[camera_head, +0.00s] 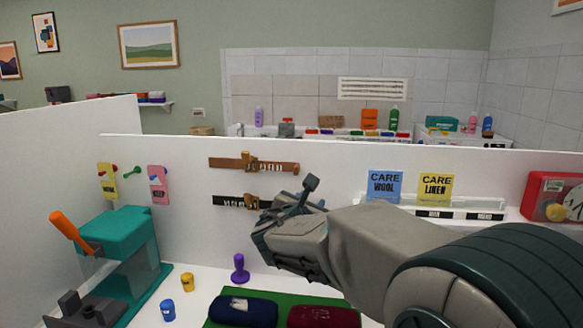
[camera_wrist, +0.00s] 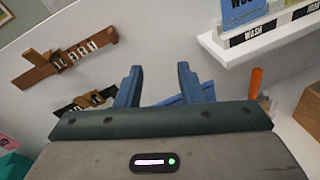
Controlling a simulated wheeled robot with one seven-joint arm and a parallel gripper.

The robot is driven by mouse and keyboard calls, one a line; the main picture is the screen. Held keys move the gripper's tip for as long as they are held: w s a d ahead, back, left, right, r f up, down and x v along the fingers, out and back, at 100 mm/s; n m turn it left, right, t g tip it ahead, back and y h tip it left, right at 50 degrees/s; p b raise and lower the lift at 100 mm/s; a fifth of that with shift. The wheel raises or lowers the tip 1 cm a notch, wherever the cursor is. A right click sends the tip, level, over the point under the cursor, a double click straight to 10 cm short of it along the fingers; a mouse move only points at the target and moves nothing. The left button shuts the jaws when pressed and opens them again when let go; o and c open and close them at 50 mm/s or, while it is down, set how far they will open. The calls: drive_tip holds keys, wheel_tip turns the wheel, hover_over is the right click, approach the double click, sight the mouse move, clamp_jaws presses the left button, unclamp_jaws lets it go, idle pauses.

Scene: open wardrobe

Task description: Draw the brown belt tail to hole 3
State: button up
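The brown belt (camera_head: 280,166) is mounted level on the white back panel, with a brown buckle piece (camera_head: 249,161) and pale markings along it. In the wrist view the brown belt (camera_wrist: 68,57) shows tilted at the upper left. A black belt (camera_head: 232,201) with a similar buckle piece hangs just below it, partly hidden by my arm; it also shows in the wrist view (camera_wrist: 72,106). My gripper (camera_wrist: 160,80) has its two fingers apart with nothing between them. It is right of and below the brown belt, not touching it. In the head view the fingertips are hard to make out.
A teal press (camera_head: 128,245) with an orange handle stands at the left. Purple (camera_head: 239,268), yellow (camera_head: 188,282) and blue (camera_head: 168,310) small items stand on the white surface. Folded cloths lie on a green mat (camera_head: 212,318). Care cards (camera_head: 384,187) stand on a ledge at right.

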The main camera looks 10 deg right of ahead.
sight(296, 167)
drive_tip(key=w+a+r+n+t+y, duration=0.2)
drive_tip(key=w+a+n+t, duration=0.1)
drive_tip(key=w+a+n, duration=0.15)
drive_tip(key=shift+n, duration=0.35)
drive_tip(key=p+x, duration=0.4)
drive_tip(key=x, duration=0.9)
drive_tip(key=shift+f+p, duration=0.15)
drive_tip(key=shift+p, duration=0.2)
clamp_jaws()
